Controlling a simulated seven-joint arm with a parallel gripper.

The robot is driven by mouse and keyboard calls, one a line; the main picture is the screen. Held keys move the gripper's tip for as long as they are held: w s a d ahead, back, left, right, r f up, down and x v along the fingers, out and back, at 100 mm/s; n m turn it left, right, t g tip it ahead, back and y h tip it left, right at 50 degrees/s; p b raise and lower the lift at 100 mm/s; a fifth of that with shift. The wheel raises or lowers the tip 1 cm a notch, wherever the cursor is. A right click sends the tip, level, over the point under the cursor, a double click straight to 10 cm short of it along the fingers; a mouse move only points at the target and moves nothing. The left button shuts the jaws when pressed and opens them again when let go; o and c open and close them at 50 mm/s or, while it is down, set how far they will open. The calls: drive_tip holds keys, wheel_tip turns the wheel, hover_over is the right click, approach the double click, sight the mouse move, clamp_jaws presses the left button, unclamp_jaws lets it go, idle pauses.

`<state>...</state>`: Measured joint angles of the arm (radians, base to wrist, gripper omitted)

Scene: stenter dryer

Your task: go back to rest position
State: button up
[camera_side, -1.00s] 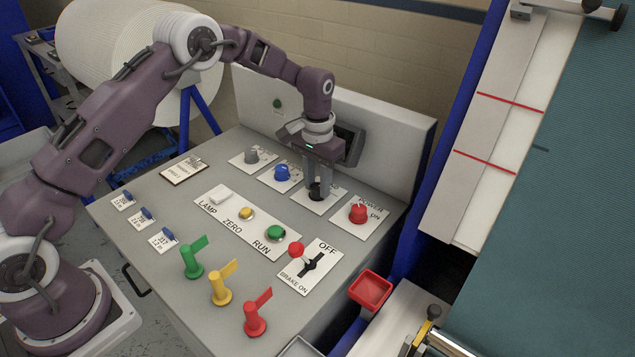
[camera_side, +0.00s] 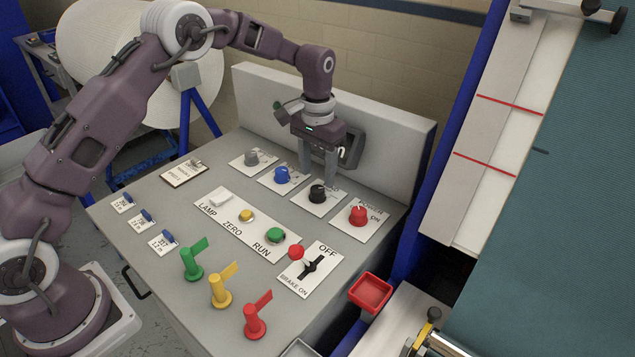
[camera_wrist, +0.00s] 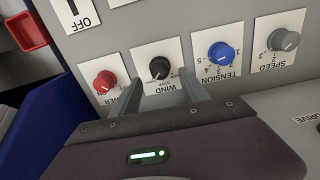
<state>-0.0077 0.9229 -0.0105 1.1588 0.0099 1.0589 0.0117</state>
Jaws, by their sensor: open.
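My gripper (camera_side: 318,165) is open and empty, pointing down above the back row of knobs on the grey control panel (camera_side: 160,205). The black knob (camera_side: 317,193) sits just below and in front of the fingers, and it is clear of them. In the wrist view, the black wind knob (camera_wrist: 160,68) shows just beyond the gap between the two fingers (camera_wrist: 172,90). The red power knob (camera_wrist: 105,82) is to its left, and the blue tension knob (camera_wrist: 221,53) and grey speed knob (camera_wrist: 284,40) are to its right.
A light upright back panel (camera_side: 400,135) stands behind the gripper. Green (camera_side: 193,262), yellow (camera_side: 220,288) and red (camera_side: 255,315) flag levers rise at the panel's front. A red tray (camera_side: 370,291) sits to the right. Open air lies above the panel.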

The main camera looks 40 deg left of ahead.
drive_tip(key=shift+r, duration=1.3)
drive_tip(key=shift+s+r, duration=0.1)
drive_tip(key=shift+r, duration=0.25)
drive_tip(key=s+r+t, duration=0.3)
drive_tip(key=s+r, duration=1.2)
drive_tip(key=r, duration=0.2)
drive_tip(key=s+f+t, duration=0.1)
drive_tip(key=s+t, duration=0.1)
drive_tip(key=s, duration=1.9)
drive_tip(key=shift+f+t, duration=0.2)
drive_tip(key=shift+t, duration=0.1)
